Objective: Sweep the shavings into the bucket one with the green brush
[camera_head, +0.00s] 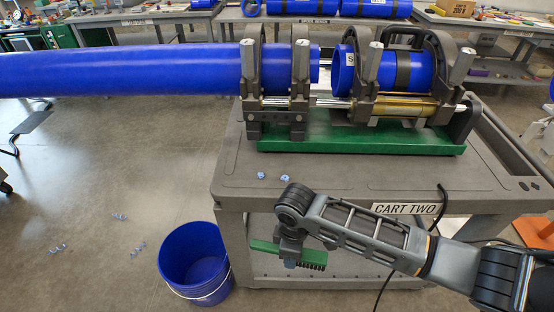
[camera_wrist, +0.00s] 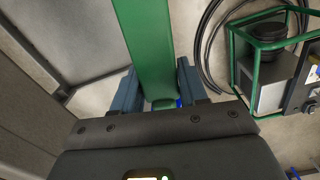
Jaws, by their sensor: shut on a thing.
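My gripper (camera_head: 291,262) is shut on the green brush (camera_head: 278,250), in front of the cart's near side and below its top. The brush also fills the middle of the wrist view (camera_wrist: 146,40), between my gripper's two fingers (camera_wrist: 157,92). Its dark bristles show at the right end in the head view. Two small blue shavings (camera_head: 261,175) (camera_head: 284,177) lie on the cart top near its front left. More shavings (camera_head: 57,248) (camera_head: 119,217) (camera_head: 138,248) lie on the floor at left. The blue bucket (camera_head: 195,262) stands on the floor left of the cart.
The grey cart (camera_head: 330,185), labelled CART TWO, carries a pipe fusion machine on a green base (camera_head: 360,140). A long blue pipe (camera_head: 130,70) juts left from it over the floor. A green-framed unit (camera_wrist: 268,60) and black cable (camera_wrist: 205,35) show in the wrist view.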

